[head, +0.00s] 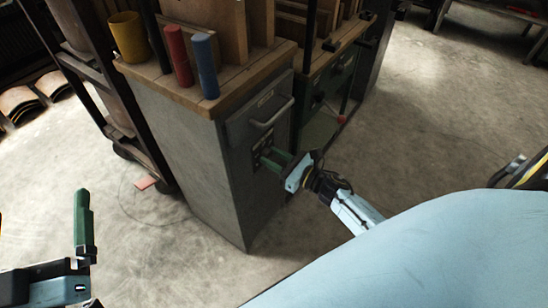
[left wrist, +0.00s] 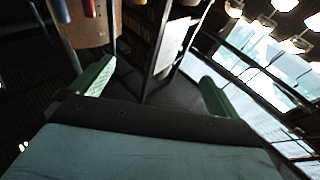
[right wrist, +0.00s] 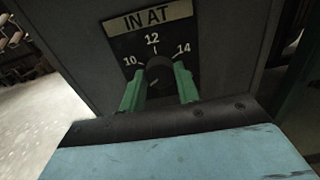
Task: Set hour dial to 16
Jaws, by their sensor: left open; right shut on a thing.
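The hour dial is a round black knob (right wrist: 159,72) on a dark plate (right wrist: 185,40) marked "IN AT", with 10, 12 and 14 readable around its top. The lower part of the scale is hidden by my gripper. A faint pale mark shows on the knob's lower left; I cannot tell the exact setting. My right gripper (right wrist: 160,88) is shut on the knob, one green finger on each side. In the head view the right gripper (head: 270,160) reaches the cabinet front and mostly hides the dial. My left gripper (left wrist: 155,85) is open and empty, away from the cabinet.
The grey cabinet (head: 185,150) has a wooden top with red (head: 178,55) and blue (head: 205,65) cylinders and a yellow cup (head: 128,37). A drawer handle (head: 272,112) juts out above the dial. A dark rack (head: 105,105) stands left. The floor in front is clear.

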